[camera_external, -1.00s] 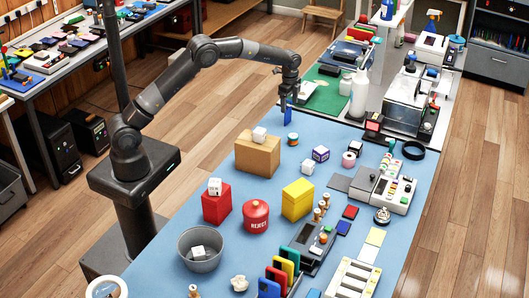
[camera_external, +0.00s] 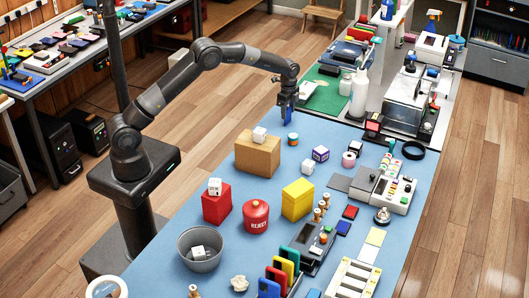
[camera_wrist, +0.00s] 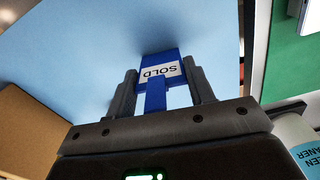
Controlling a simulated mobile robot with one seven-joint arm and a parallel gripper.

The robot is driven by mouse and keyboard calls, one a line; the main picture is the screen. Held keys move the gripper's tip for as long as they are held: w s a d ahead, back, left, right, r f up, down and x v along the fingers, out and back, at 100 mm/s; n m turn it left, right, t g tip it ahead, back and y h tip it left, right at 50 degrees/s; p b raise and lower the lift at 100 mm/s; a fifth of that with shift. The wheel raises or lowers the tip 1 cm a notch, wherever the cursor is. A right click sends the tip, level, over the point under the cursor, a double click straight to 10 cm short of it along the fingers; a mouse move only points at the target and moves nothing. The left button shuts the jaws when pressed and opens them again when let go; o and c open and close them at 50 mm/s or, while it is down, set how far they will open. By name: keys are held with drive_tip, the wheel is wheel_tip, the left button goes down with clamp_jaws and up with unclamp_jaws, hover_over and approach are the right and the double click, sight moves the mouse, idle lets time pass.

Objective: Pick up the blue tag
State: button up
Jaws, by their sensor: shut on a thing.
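The blue tag (camera_wrist: 158,68) shows in the wrist view with a white label that reads SOLD, upside down in the picture. My gripper (camera_wrist: 158,92) is shut on it, with a dark finger on each side. In the external view my gripper (camera_external: 286,100) points down near the back left edge of the blue table, and the blue tag (camera_external: 287,111) hangs below it, partly hidden by the fingers. I cannot tell whether its lower end touches the table.
A cardboard box (camera_external: 257,155) with a white cube on top stands in front of my gripper. A white bottle (camera_external: 359,94) and a green mat (camera_external: 325,92) lie to the right and behind.

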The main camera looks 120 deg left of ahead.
drive_tip(key=shift+c, duration=0.8)
